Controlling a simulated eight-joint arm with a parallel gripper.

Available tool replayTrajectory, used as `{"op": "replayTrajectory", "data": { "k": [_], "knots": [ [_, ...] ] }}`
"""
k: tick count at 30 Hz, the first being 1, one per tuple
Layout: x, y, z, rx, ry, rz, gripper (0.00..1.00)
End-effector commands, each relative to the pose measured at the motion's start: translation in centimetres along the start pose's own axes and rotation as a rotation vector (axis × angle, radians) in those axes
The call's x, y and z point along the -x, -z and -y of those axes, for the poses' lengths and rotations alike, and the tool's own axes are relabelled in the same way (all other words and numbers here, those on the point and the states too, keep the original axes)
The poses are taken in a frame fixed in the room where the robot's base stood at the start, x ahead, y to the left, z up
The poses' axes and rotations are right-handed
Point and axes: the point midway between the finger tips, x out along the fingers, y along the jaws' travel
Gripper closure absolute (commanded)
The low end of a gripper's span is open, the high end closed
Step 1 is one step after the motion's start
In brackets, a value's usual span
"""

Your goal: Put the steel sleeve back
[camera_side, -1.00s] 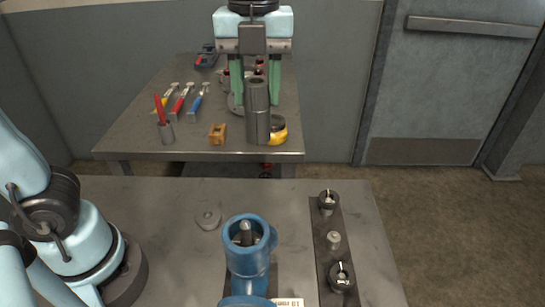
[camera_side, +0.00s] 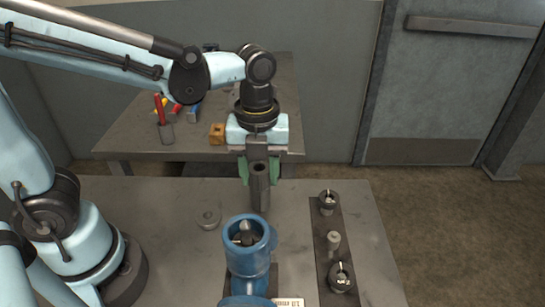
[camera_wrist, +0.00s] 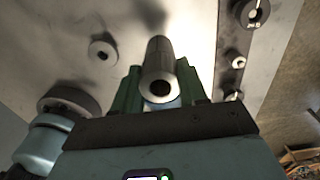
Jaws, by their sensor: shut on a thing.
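The steel sleeve (camera_side: 260,190) is a dark grey upright tube in the side view. My gripper (camera_side: 259,171), with green fingers, is shut on its upper part. In the wrist view the sleeve (camera_wrist: 159,60) sits between the green fingers (camera_wrist: 160,88), its open bore facing the camera. A blue housing (camera_side: 249,264) stands at the front of the table, with a grey pin (camera_side: 246,235) showing in its open top. The sleeve's lower end appears just above and behind the housing's rim, slightly right of the pin; how far behind is hard to tell.
A dark strip (camera_side: 325,240) with several small fittings lies right of the housing. A grey ring-like disc (camera_side: 208,217) lies to its left. A back table (camera_side: 190,148) holds tools and a wooden block (camera_side: 217,133).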

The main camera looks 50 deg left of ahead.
Motion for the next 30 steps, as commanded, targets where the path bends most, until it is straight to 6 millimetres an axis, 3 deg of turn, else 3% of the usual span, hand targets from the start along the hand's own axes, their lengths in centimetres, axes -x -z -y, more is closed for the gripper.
{"op": "replayTrajectory", "data": {
  "k": [16,30],
  "knots": [
    [-4.8,0.0,0.0,0.0,0.0,0.0,0.94],
    [-5.4,0.0,0.0,0.0,0.0,0.0,0.94]
  ]
}}
